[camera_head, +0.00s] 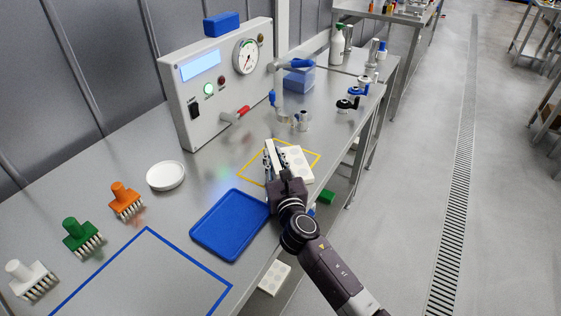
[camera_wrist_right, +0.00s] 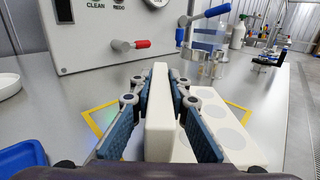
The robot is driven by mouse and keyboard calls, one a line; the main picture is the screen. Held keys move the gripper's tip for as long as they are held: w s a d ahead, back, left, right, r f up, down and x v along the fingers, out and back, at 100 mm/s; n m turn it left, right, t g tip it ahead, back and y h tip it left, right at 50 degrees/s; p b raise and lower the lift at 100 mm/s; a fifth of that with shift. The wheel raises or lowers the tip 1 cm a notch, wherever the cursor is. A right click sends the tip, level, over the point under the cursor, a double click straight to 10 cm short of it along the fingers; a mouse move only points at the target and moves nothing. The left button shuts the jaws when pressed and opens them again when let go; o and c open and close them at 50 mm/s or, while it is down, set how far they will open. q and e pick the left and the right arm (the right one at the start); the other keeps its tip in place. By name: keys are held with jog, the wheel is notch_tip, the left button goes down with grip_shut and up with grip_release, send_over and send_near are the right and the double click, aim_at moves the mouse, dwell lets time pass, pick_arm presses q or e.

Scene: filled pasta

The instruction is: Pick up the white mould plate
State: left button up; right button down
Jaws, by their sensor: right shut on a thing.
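The white mould plate (camera_head: 297,160) has round shallow recesses and sits at the yellow-outlined square on the steel table. In the right wrist view, an upright white slab (camera_wrist_right: 160,115) of it stands between my fingers, and its face with round recesses (camera_wrist_right: 228,122) shows to the right. My right gripper (camera_head: 271,156) is shut on this upright part at the plate's left side. The fingers hide part of it, and I cannot tell whether the plate is clear of the table. My left gripper is not in view.
A blue tray (camera_head: 230,225) lies just left of my right gripper. A white dish (camera_head: 166,176) and stamps in orange (camera_head: 125,200), green (camera_head: 82,236) and white stand further left. The control panel (camera_head: 220,85) with a red-handled lever stands behind. Another white plate (camera_head: 273,277) is below the table edge.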

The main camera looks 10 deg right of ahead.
jog(key=shift+r, duration=0.2)
notch_tip(320, 180, up, 6)
jog(key=p, duration=0.3)
jog(key=shift+r, duration=0.2)
notch_tip(320, 180, up, 13)
jog(key=p, duration=0.2)
jog(key=shift+r, duration=0.2)
